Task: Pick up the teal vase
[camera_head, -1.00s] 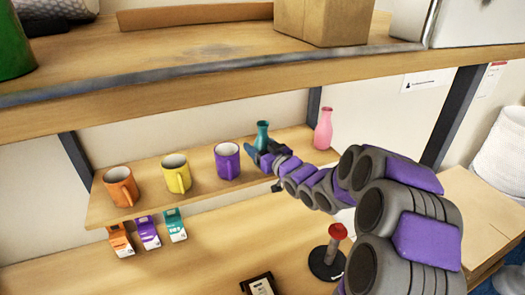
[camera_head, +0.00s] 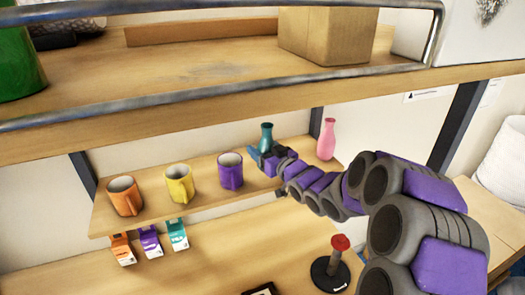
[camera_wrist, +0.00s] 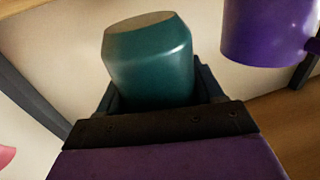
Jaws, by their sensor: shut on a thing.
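The teal vase (camera_head: 266,134) is at the right part of the small wooden shelf, between the purple mug and the pink vase. My gripper (camera_head: 262,157) is shut around it; in the head view the gripper hides its lower part. The wrist view shows the teal vase (camera_wrist: 150,62) between the two fingers, inverted in that picture, with its pale underside showing. The vase seems to be held a little above the shelf; the gap itself is hidden.
Purple (camera_head: 230,172), yellow (camera_head: 178,180) and orange (camera_head: 124,196) mugs stand left on the shelf (camera_head: 150,205). A pink vase (camera_head: 327,140) stands close on the right. A thick upper shelf (camera_head: 250,88) runs above. Small cartons (camera_head: 150,242) and a red-topped stand (camera_head: 338,255) are below.

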